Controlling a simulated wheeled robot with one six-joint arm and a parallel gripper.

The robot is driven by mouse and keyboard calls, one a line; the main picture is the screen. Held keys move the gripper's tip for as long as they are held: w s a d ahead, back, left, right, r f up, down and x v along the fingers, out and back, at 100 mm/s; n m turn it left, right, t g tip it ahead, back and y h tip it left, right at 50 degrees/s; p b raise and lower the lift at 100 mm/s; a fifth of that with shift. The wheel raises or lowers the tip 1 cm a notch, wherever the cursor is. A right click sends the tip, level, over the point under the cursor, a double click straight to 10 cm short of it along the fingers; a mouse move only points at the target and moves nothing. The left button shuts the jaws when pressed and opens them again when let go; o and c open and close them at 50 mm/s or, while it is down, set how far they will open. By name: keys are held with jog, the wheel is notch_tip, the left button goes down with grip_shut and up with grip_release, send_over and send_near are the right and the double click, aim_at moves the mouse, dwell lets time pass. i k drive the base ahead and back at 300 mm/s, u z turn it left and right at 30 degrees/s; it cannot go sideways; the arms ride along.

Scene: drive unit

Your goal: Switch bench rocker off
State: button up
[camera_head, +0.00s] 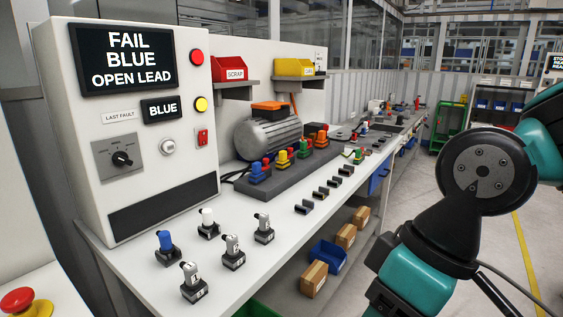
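A small red rocker switch (202,137) sits low on the right side of the front face of the white test cabinet (75,130). It is below a yellow button and to the right of a round silver knob. The rocker is too small to tell which side is pressed. My teal and black arm (410,275) is at the right of the view, well apart from the cabinet. My gripper's fingers are not visible; the arm runs out of the picture at the bottom.
The cabinet shows "FAIL BLUE OPEN LEAD" on its display (126,58). A red button (196,57), a yellow button (201,104) and a rotary selector (122,158) are nearby. Several small connectors stand on the bench (275,270) in front. A motor (268,135) stands behind.

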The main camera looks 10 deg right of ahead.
aim_at(202, 136)
jog(key=z, duration=0.9)
jog(key=i, duration=3.4)
jog(key=u, duration=3.55)
jog(key=k, duration=0.25)
jog(key=z, duration=0.15)
